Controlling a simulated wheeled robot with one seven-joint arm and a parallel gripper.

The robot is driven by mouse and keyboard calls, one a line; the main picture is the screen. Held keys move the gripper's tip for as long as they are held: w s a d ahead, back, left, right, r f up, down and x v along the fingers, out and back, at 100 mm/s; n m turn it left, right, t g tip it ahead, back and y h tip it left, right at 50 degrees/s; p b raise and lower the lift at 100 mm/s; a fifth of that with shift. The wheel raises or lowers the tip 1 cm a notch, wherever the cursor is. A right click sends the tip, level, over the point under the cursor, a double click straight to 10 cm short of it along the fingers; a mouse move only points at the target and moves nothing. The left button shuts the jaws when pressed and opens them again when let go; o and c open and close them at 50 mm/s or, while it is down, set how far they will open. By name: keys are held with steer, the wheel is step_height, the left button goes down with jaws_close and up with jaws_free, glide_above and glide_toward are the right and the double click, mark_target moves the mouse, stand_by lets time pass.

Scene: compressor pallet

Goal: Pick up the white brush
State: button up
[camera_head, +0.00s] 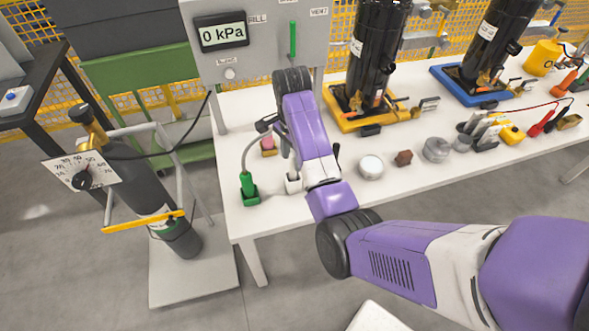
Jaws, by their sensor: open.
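A small white block-like thing (293,185) stands near the front left of the table. It may be the white brush or its holder; my arm hides its upper part, so I cannot tell. My gripper (270,126) is at the far end of my purple arm, above the table's left part. It is mostly hidden behind the arm, with only dark parts showing at its left. It is open, and no held thing shows.
The white table (310,210) has a panel (255,42) reading 0 kPa behind my arm. A gas cylinder (140,180) stands left. Black compressors (375,50) stand behind.

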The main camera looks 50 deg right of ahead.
mark_target(293, 170)
steer(key=shift+s+f+p, duration=0.15)
steer(key=shift+f+p, duration=0.3)
steer(key=shift+f, duration=2.25)
jaws_close()
